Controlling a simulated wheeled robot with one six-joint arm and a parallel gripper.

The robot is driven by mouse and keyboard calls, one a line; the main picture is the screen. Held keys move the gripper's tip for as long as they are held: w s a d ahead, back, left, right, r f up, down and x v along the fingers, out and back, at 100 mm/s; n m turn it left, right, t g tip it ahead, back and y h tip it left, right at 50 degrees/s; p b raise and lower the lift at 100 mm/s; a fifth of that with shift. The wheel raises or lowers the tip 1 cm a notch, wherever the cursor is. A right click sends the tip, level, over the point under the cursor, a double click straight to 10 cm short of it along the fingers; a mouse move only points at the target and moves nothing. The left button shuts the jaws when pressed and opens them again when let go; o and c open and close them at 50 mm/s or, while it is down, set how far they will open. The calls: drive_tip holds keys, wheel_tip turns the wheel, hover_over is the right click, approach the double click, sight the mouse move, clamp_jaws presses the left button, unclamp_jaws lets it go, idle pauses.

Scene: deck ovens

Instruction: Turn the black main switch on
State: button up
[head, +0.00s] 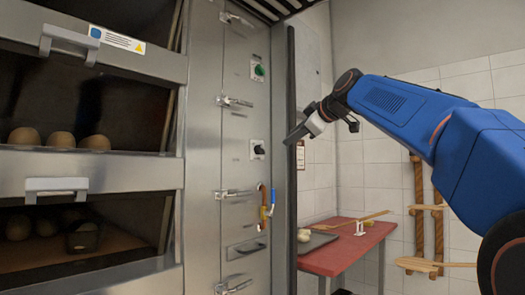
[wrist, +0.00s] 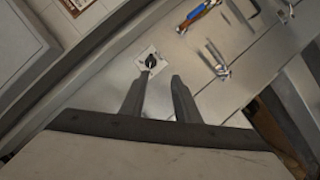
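The black main switch (head: 258,149) is a small dark knob on a white plate, on the narrow steel panel right of the ovens. In the wrist view the switch (wrist: 150,61) sits just beyond the left fingertip, with a gap that I cannot measure. My gripper (head: 292,138) is in front of the dark post at the panel's right side, right of the switch in the head view. In the wrist view my gripper (wrist: 160,80) has its two fingers apart with nothing between them. The knob's exact setting is too small to tell.
A green knob (head: 259,71) sits higher on the same panel. Latches (head: 236,101) and a red, yellow and blue item (head: 266,205) stick out from it. A dark vertical post (head: 291,220) edges the panel. A red table (head: 345,250) stands at right.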

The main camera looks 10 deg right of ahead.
wheel_tip(320, 180, up, 2)
drive_tip(key=w, duration=0.2)
approach(260, 150)
drive_tip(key=shift+n, duration=0.3)
drive_tip(key=x, duration=0.5)
drive_tip(key=d+x, duration=0.1)
drive_tip(key=x, duration=0.1)
drive_tip(key=shift+w+a+f, duration=0.1)
drive_tip(key=shift+w+a, duration=0.05)
drive_tip(key=shift+w, duration=0.25)
clamp_jaws()
